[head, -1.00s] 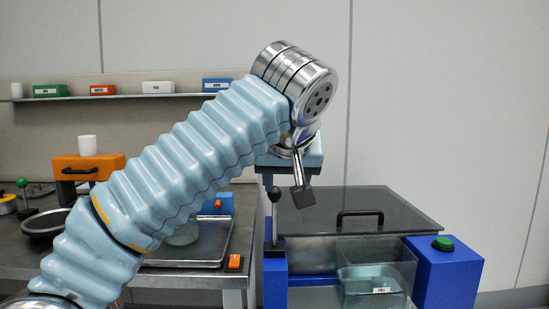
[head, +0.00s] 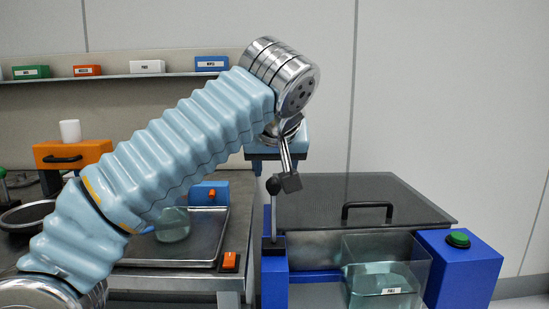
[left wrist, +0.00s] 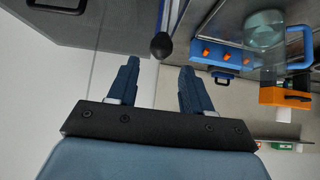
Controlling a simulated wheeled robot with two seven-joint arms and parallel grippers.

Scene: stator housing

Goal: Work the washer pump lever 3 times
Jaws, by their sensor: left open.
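The pump lever (head: 273,213) is a thin upright rod with a black ball knob, standing at the front left of the blue washer (head: 275,281). In the left wrist view the black knob (left wrist: 161,46) lies between and just beyond the tips of my open left gripper (left wrist: 159,66). The dark blue fingers hold nothing, and I see no contact with the knob. In the head view my left arm reaches over from the left, and its wrist is above and behind the lever. The fingers are mostly hidden there. My right gripper is not in view.
The washer has a dark lid (head: 355,205) with a black handle, a clear tank (head: 385,265) and a green button (head: 458,239). On the bench at left are a metal tray (head: 170,257), a glass jar (head: 173,226) and an orange box (head: 75,153). A shelf (head: 125,78) carries small coloured boxes.

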